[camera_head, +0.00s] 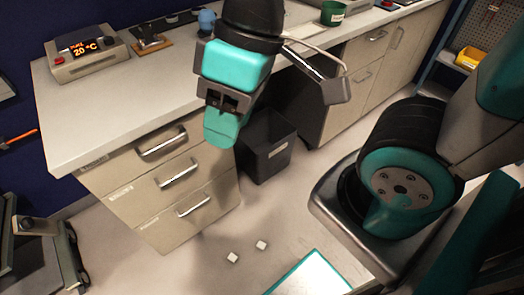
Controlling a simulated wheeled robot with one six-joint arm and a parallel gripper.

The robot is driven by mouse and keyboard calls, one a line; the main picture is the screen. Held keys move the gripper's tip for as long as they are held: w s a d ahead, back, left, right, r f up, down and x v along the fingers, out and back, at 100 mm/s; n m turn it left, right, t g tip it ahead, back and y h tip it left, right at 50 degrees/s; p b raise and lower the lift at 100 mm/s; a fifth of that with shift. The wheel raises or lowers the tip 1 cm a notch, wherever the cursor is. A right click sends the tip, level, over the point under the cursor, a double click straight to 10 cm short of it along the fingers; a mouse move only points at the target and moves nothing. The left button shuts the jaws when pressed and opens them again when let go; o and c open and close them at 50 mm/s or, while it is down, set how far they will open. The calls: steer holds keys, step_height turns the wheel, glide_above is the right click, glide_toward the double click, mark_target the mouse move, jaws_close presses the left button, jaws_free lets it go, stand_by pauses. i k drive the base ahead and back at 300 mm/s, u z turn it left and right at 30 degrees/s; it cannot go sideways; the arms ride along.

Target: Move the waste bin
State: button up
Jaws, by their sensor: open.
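The waste bin (266,148) is a dark, open-topped, square bin with a small pale label on its front. It stands upright on the floor, in the gap beneath the worktop, just right of the drawer unit. My gripper (224,118) hangs from the top of the view, in front of the worktop edge and left of the bin. It is open, and nothing shows in it. It appears apart from the bin. My arm covers part of the bin's upper left and the space above it.
The drawer unit (165,190) with silver handles stands left of the bin. The worktop (115,112) overhangs it and carries a heater with a display (88,55), a blue item (207,20) and a green pot (332,13). Two small white blocks (261,245) lie on open floor.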

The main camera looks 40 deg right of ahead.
mark_target(264, 146)
steer(key=k, duration=0.5)
steer(key=z, duration=1.65)
steer(key=i, duration=1.35)
steer(key=u, duration=2.1)
